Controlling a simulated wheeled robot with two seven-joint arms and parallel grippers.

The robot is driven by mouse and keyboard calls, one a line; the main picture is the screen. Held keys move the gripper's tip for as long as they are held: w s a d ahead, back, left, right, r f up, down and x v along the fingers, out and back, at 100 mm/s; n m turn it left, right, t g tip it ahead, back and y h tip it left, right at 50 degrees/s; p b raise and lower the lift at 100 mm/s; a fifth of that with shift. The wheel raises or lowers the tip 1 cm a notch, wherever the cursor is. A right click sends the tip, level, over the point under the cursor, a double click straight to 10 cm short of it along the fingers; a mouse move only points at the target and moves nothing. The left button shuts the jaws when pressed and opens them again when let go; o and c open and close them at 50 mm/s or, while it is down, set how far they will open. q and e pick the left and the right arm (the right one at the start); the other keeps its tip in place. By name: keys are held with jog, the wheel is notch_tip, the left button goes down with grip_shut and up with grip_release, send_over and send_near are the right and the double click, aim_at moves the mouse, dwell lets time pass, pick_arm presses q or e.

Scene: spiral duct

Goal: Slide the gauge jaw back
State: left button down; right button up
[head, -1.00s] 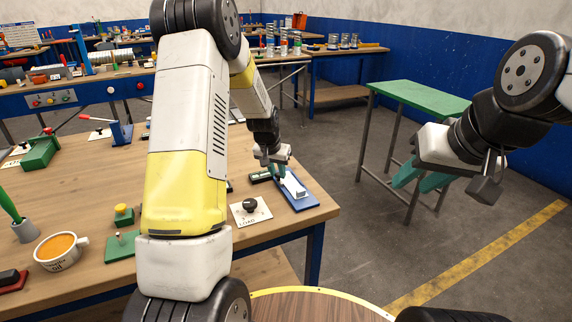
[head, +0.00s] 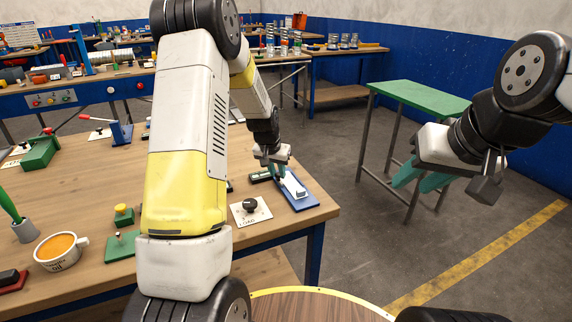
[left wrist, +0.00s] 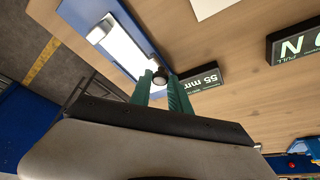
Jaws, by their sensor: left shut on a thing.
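The gauge has a blue base (head: 302,204) at the right corner of the wooden bench, with a white bar and a white block (head: 299,192) on it. In the left wrist view the blue base (left wrist: 139,22) and white block (left wrist: 101,30) are at upper left. My left gripper (head: 280,174) is above the far end of the gauge. Its green fingers (left wrist: 160,84) are shut on a dark round knob (left wrist: 160,76) of the gauge jaw; what lies below the knob is partly hidden. My right gripper (head: 420,182) is open and empty, away from the bench.
A dark sign reading 55 mm (left wrist: 201,84) lies close beside the gauge. A white plate with a black knob (head: 250,207) is left of it on the bench (head: 190,265). A green-topped table (head: 425,97) stands apart at right, with floor between.

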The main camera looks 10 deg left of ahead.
pick_arm(q)
jog(key=shift+s+a, duration=0.5)
jog(key=shift+a, duration=0.2)
jog(key=shift+s+a, duration=0.45)
jog(key=shift+a, duration=0.25)
jog(key=c, duration=1.2)
grip_release()
jog(key=shift+a, duration=0.1)
jog(key=v, duration=0.7)
jog(key=shift+r, duration=0.4)
jog(key=shift+s, duration=0.15)
